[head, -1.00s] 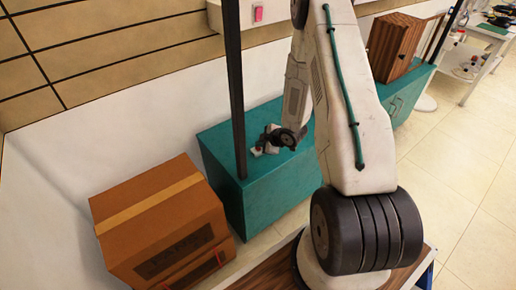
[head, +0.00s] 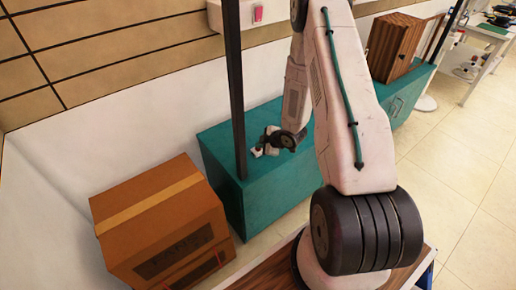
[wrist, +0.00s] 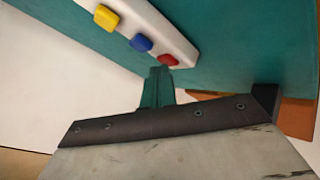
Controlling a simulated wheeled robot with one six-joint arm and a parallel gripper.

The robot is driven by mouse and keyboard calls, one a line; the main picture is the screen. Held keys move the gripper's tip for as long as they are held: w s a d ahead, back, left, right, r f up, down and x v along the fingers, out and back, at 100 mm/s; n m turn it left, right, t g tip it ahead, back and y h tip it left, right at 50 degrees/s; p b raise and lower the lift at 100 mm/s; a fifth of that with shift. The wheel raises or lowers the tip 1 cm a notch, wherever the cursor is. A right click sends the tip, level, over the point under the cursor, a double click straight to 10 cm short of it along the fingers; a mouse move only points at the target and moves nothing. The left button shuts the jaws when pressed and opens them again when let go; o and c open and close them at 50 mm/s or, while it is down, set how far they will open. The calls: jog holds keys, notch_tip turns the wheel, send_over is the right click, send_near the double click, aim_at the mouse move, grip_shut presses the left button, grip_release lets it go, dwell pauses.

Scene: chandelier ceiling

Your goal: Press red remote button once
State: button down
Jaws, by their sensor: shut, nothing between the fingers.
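My gripper (wrist: 160,72) is shut and empty. Its fingertips are right at the red button's near edge and appear to overlap or touch it; I cannot tell whether the button is pushed down. In the head view the gripper (head: 266,143) is low over the teal cabinet top, and a small white part of the remote (head: 257,152) shows beside it.
The teal cabinet (head: 270,185) has a dark upright post (head: 235,90) close to the gripper. A brown cardboard box (head: 160,220) stands to the left. A wooden box (head: 393,47) sits on the cabinet's far end. A red switch (head: 258,14) is on the wall unit.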

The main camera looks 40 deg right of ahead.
aim_at(260, 150)
jog(key=shift+r, duration=0.9)
notch_tip(260, 150, up, 5)
dwell(0.4)
dwell(0.6)
